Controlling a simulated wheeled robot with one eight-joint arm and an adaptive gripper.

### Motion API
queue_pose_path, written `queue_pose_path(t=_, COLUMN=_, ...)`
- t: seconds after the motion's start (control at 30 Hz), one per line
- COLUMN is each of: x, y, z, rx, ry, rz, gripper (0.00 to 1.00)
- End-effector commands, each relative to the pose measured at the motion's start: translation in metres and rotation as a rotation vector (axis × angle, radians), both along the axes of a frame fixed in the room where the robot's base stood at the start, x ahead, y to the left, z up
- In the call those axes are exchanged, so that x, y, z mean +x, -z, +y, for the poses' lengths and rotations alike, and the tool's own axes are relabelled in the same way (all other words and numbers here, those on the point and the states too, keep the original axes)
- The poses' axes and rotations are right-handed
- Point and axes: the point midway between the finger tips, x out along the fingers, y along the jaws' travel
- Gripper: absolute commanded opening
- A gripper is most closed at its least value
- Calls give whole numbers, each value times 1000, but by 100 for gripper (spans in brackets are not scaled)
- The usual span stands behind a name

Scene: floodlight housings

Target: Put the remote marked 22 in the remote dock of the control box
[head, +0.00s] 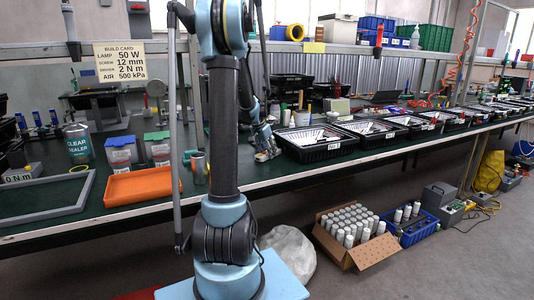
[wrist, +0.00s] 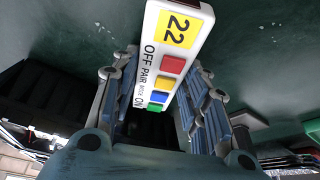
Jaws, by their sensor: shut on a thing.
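The remote marked 22 (wrist: 168,65) is white, with a yellow label and red, yellow, blue and green buttons beside the words OFF, PAIR and ON. In the wrist view it lies between the two blue-padded fingers of my gripper (wrist: 163,85), which is shut on it. The label end sticks out past the fingers. In the head view my gripper (head: 266,146) is low over the green bench, partly behind my arm, just left of a black tray. I cannot make out the remote there. I cannot identify the control box or its dock for certain in either view.
Black trays (head: 318,152) line the green bench to the right. A carton of white cylinders (head: 355,240) and a blue crate (head: 412,232) are on the floor.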

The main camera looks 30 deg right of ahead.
Motion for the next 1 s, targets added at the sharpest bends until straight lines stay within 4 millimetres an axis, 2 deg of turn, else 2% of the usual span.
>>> queue_pose_path(t=0.27, x=0, y=2, z=0, rx=0, ry=0, rz=0, gripper=15)
queue_pose_path(t=0.3, x=0, y=2, z=0, rx=0, ry=0, rz=0, gripper=48)
queue_pose_path(t=0.37, x=0, y=2, z=0, rx=0, ry=1, rz=0, gripper=61)
queue_pose_path(t=0.77, x=-1, y=-1, z=-1, rx=0, ry=1, rz=1, gripper=61)
queue_pose_path(t=1.0, x=-4, y=-24, z=9, rx=0, ry=1, rz=1, gripper=61)
